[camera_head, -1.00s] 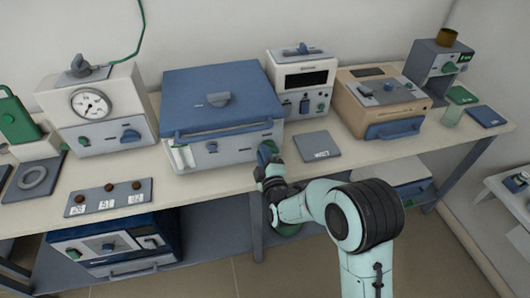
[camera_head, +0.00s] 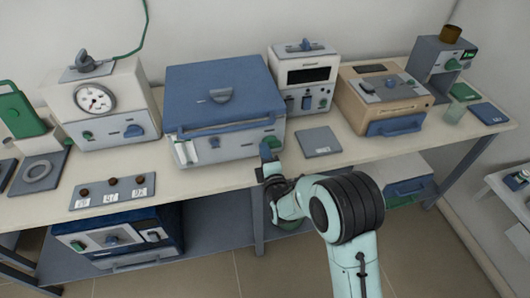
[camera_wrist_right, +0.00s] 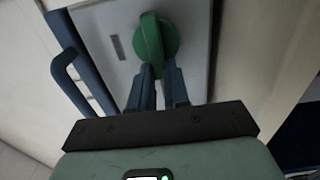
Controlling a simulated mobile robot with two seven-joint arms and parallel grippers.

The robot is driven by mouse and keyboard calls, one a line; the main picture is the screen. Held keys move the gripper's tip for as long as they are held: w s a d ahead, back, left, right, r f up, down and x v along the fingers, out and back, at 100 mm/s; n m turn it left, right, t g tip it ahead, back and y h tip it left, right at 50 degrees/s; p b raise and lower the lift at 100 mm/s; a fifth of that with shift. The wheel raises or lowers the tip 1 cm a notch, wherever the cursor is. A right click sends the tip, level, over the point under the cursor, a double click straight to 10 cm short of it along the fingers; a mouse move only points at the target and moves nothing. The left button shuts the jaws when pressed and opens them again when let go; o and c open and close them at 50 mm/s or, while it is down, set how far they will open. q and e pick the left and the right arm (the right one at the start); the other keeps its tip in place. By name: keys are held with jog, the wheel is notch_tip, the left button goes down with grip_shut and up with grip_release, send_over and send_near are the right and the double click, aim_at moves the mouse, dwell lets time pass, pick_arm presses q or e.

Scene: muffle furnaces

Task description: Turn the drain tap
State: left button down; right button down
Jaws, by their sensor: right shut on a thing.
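The drain tap is a green knob (camera_wrist_right: 155,38) on a light grey front panel in the wrist view. In the head view it is a small green shape (camera_head: 273,141) at the right end of the blue-lidded box's (camera_head: 222,92) front, partly hidden by my gripper. My right gripper (camera_head: 267,151) reaches up to it from below and in front. In the wrist view its two blue fingers (camera_wrist_right: 158,70) are shut on the lower part of the green knob. My left gripper is out of both views.
A blue bar handle (camera_wrist_right: 67,70) runs beside the knob in the wrist view. A grey flat plate (camera_head: 318,141) lies right of the box. A tan device (camera_head: 383,100) and a white device (camera_head: 304,75) stand farther right. The bench (camera_head: 215,178) edge is below my gripper.

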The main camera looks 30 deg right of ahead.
jog(key=c, duration=1.1)
grip_release()
jog(key=p+v, duration=0.9)
jog(key=v, duration=0.4)
jog(key=shift+s, duration=0.2)
jog(key=shift+f, duration=0.1)
